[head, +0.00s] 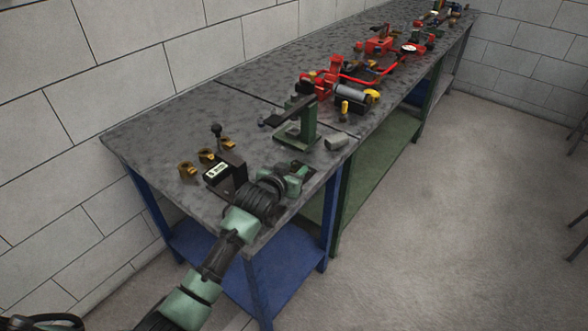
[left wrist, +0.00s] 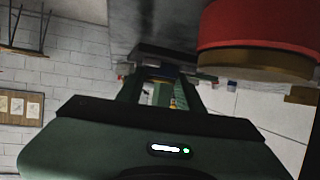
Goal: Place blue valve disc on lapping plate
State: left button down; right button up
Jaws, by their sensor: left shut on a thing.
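My left gripper (head: 297,177) is low over the near end of the grey workbench (head: 160,125), to the right of a black labelled block. In the left wrist view my left gripper (left wrist: 162,80) is shut on a small dark blue thing (left wrist: 163,70), which seems to be the blue valve disc. It is mostly hidden between the fingers, and the head view does not show it clearly. I cannot pick out the lapping plate with certainty; my wrist hides part of the bench there. My right gripper is not in view.
The black labelled block (head: 226,172) and several brass pieces (head: 187,171) stand left of my gripper. A green stand (head: 299,122) and a grey cylinder (head: 336,141) are beyond it. Red pipework (head: 368,76) lies farther along. A red-and-brass body (left wrist: 258,35) fills the wrist view's upper right.

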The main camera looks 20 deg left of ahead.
pick_arm(q)
jog(key=c, duration=0.9)
grip_release()
jog(key=shift+r, duration=0.1)
jog(key=v, duration=1.2)
